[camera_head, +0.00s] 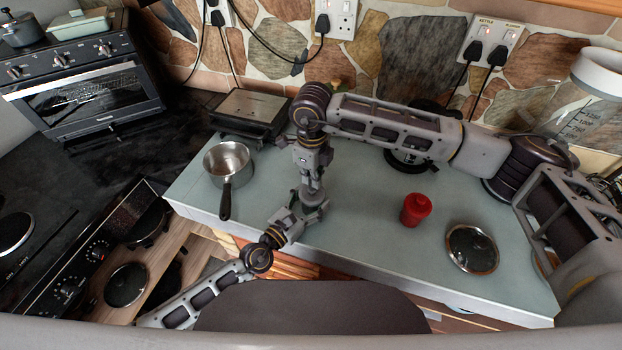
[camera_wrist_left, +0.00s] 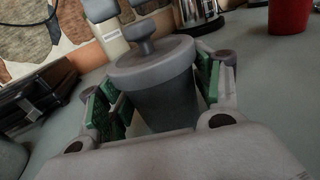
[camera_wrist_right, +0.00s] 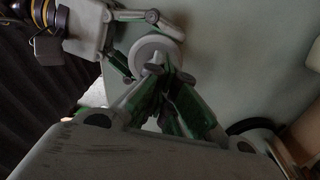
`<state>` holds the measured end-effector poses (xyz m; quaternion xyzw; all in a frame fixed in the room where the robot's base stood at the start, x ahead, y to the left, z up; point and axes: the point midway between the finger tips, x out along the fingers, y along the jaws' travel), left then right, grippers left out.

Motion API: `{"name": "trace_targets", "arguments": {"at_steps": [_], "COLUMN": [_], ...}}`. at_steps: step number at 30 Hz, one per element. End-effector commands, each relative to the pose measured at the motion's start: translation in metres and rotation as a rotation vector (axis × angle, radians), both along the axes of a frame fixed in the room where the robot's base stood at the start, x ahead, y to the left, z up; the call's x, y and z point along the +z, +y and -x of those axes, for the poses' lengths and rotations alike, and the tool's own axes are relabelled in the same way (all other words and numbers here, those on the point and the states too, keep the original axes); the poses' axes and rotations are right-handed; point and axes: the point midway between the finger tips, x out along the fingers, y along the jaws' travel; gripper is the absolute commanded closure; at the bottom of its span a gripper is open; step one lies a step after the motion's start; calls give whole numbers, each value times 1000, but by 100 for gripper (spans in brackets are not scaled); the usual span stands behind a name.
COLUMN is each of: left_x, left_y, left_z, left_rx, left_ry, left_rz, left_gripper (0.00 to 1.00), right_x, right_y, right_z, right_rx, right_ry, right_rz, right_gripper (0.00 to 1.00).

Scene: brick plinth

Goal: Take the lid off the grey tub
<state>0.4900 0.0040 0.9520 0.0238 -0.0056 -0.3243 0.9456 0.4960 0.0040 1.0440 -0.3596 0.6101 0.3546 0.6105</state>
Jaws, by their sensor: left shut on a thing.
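The grey tub (camera_wrist_left: 165,105) stands upright in the left wrist view, with its grey lid (camera_wrist_left: 155,62) on top and a knob (camera_wrist_left: 145,47) on the lid. My left gripper (camera_wrist_left: 160,90) has its green-padded fingers on both sides of the tub and is shut on it. In the head view my left gripper (camera_head: 308,212) is low at the counter's front, and the tub is mostly hidden between the grippers. My right gripper (camera_head: 312,183) points down from above. In the right wrist view its fingertips (camera_wrist_right: 160,72) are close together at the lid (camera_wrist_right: 157,50); their grip is unclear.
A saucepan (camera_head: 228,160) stands at the left of the counter, its handle toward the front. A red container (camera_head: 415,209) and a glass pan lid (camera_head: 472,248) are at the right. A dark grill (camera_head: 252,112) is behind. The counter between tub and red container is clear.

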Motion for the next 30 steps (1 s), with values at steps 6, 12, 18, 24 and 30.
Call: {"name": "trace_targets", "arguments": {"at_steps": [6,12,18,24,30], "left_x": [2,3,3,4,4], "left_y": [-2,-3,-3,-3,-3], "left_z": [1,1,1,1,1], "left_rx": [-3,-4,-4,-5,-5], "left_ry": [-2,-3,-4,-4,-4], "left_rz": [2,4,4,4,4], "left_gripper": [78,78,78,78,78], "right_x": [-1,-1,-1,4,20], "right_y": [2,3,3,4,4], "right_z": [2,3,3,3,3], "right_rx": [4,5,6,6,6], "right_ry": [3,4,4,3,2], "right_rz": [-3,-5,-6,-6,-6], "right_gripper": [93,77,77,77,77]}}
